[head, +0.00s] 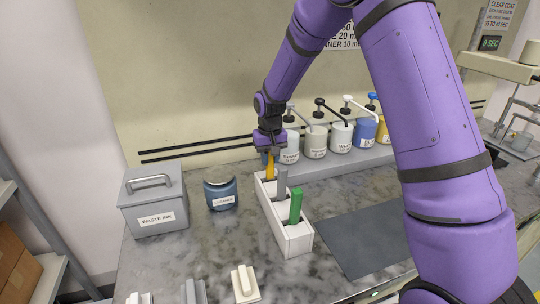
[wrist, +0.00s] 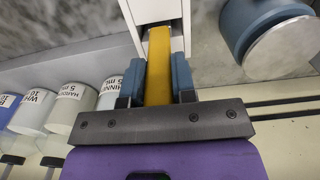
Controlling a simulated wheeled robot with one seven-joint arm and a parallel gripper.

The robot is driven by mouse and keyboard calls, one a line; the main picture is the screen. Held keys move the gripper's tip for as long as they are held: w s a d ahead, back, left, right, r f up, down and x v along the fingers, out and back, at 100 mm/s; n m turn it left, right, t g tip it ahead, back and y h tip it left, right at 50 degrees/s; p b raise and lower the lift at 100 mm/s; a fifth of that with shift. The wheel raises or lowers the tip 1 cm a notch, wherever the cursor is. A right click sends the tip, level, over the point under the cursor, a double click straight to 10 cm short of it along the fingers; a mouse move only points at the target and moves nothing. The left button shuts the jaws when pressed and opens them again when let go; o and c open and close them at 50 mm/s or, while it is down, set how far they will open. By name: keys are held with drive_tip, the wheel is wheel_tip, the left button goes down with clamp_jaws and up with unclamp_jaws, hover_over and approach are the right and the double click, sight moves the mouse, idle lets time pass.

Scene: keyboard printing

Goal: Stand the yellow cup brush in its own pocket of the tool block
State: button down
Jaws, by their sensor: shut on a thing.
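The yellow cup brush (head: 270,167) is upright at the far end of the white tool block (head: 293,243). Its lower end is inside the far pocket or hidden by the block's rim; I cannot tell how deep. My gripper (head: 270,150) is above that end, shut on the yellow handle. In the wrist view the yellow brush (wrist: 159,65) lies between both blue-grey fingers of my gripper (wrist: 158,80), over the white block (wrist: 150,10). A grey handle (head: 281,180) and a green handle (head: 296,205) stand in the other pockets.
A grey waste ink box (head: 152,200) and a blue cleaner holder (head: 221,194) stand left of the block. Several pump bottles (head: 315,143) line the back shelf. A dark mat (head: 365,240) lies right. Small pale tools (head: 245,284) lie at the front.

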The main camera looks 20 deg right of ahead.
drive_tip(key=shift+f, duration=0.1)
drive_tip(key=c, duration=0.8)
unclamp_jaws()
drive_tip(key=shift+c, duration=0.2)
drive_tip(key=shift+r, duration=3.55)
